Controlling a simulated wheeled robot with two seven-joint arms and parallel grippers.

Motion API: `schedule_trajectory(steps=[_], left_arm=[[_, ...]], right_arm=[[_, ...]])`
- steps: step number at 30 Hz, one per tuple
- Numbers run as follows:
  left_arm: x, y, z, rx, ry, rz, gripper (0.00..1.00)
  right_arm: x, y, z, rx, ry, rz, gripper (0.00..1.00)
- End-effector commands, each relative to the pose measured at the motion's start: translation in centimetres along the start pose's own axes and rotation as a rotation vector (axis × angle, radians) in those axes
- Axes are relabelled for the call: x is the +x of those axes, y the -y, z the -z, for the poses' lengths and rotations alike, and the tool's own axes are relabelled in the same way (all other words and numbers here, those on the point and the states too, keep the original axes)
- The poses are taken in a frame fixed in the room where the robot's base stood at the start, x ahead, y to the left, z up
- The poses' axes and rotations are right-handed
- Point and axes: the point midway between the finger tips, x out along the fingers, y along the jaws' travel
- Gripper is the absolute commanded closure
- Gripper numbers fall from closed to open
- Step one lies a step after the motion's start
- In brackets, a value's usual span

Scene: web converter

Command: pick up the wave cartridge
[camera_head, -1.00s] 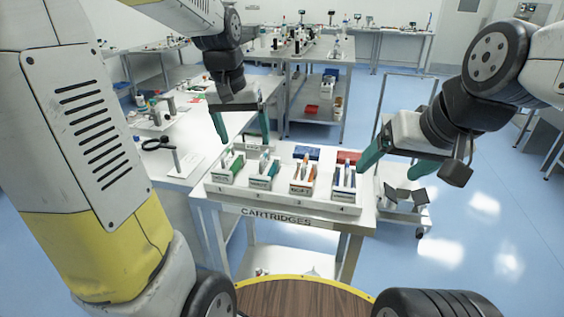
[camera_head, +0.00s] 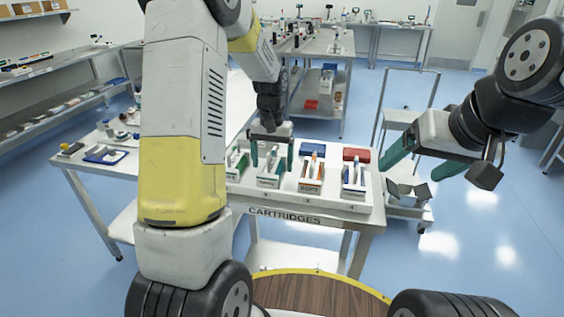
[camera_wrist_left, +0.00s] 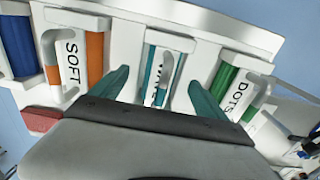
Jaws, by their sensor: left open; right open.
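The wave cartridge (camera_wrist_left: 156,72) is teal and stands in a white holder in the cartridge tray, its label partly readable in the left wrist view. In the head view its holder (camera_head: 269,180) is second from the left. My left gripper (camera_head: 271,158) is open above this holder, pointing down. In the left wrist view its two teal fingers (camera_wrist_left: 160,84) are on either side of the wave holder, with nothing gripped. The gripper body hides the lower part of the holder. My right gripper (camera_head: 423,161) is open and empty, to the right of the tray.
The SOFT holder (camera_wrist_left: 73,62) with orange cartridges and the DOTS holder (camera_wrist_left: 238,94) with green ones flank the wave holder closely. A blue box (camera_head: 312,150) and a red box (camera_head: 356,154) stand behind. A trolley (camera_head: 408,205) is at the right.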

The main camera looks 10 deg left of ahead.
Motion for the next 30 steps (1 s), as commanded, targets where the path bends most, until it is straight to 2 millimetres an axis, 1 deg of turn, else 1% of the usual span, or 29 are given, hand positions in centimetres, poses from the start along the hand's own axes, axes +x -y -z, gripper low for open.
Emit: schedule_trajectory(steps=[1,4,11,14,15,23,24,30], left_arm=[[0.64,0.03,-0.01,0.0,0.002,0.0,0.15],[1.33,0.02,0.04,0.0,0.0,0.0,0.15],[1.42,0.03,0.05,0.0,-0.002,0.0,0.15],[1.41,0.02,0.04,0.0,-0.001,0.0,0.32],[1.4,0.02,0.04,0.0,-0.001,0.0,0.4],[1.38,0.02,0.05,0.0,-0.002,0.0,0.91],[1.38,0.02,0.05,0.0,-0.002,0.0,0.99],[1.32,0.02,0.09,0.0,-0.003,0.0,1.0]], right_arm=[[0.0,0.0,0.0,0.0,0.0,0.0,0.18],[0.0,0.0,0.0,0.0,0.0,0.0,0.18],[0.0,0.0,0.0,0.0,0.0,0.0,0.18],[0.0,0.0,0.0,0.0,0.0,0.0,0.18],[0.0,0.0,0.0,0.0,0.0,0.0,0.18],[0.0,0.0,0.0,0.0,0.0,0.0,0.18],[0.0,0.0,0.0,0.0,0.0,0.0,0.18],[0.0,0.0,0.0,0.0,0.0,0.0,0.18]])
